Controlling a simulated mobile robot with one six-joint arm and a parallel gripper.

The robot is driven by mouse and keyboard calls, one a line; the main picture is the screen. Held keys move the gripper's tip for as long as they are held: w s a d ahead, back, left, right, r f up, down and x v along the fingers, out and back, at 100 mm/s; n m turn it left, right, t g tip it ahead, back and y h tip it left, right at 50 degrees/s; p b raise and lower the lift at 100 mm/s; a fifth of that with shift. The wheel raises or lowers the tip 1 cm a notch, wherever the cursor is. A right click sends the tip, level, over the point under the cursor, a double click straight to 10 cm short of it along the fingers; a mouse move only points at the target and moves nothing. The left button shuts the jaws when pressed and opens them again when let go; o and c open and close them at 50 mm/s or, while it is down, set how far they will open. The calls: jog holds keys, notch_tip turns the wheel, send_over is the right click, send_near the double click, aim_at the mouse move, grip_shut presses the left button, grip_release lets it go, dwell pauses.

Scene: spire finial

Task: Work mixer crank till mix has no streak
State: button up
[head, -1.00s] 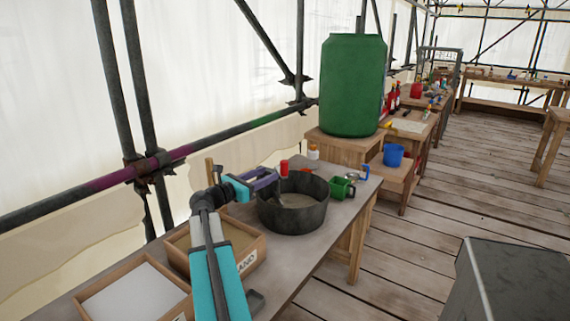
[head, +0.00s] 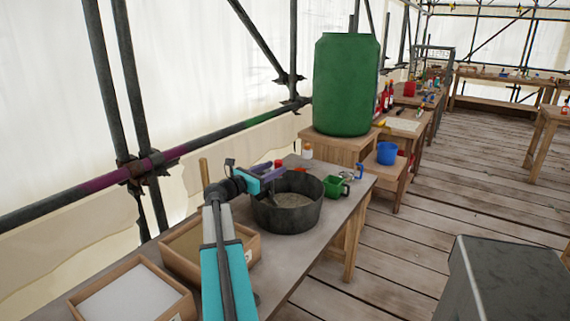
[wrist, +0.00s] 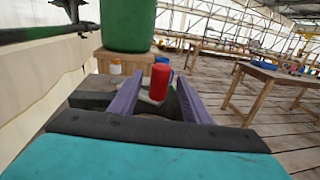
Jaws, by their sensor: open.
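A round dark mixing pan (head: 268,219) stands on the bench with a grey mix (head: 292,200) in it. Whether the mix has streaks is too small to tell. A red cylindrical knob (head: 279,164), apparently the crank's handle, shows just beyond my gripper (head: 274,178). The rest of the crank is mostly hidden. In the wrist view the red knob (wrist: 159,82) stands upright between and slightly beyond the purple fingers of my gripper (wrist: 156,88). The fingers are apart, with gaps beside the knob.
Two wooden boxes (head: 178,304) stand at the near left of the bench. A green mug (head: 335,187) is right of the pan, with a white bottle (head: 307,151) behind it. A large green barrel (head: 345,85) stands beyond. A scaffold pole runs along the left.

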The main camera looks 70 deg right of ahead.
jog(key=x, duration=0.7)
grip_shut()
dwell(0.5)
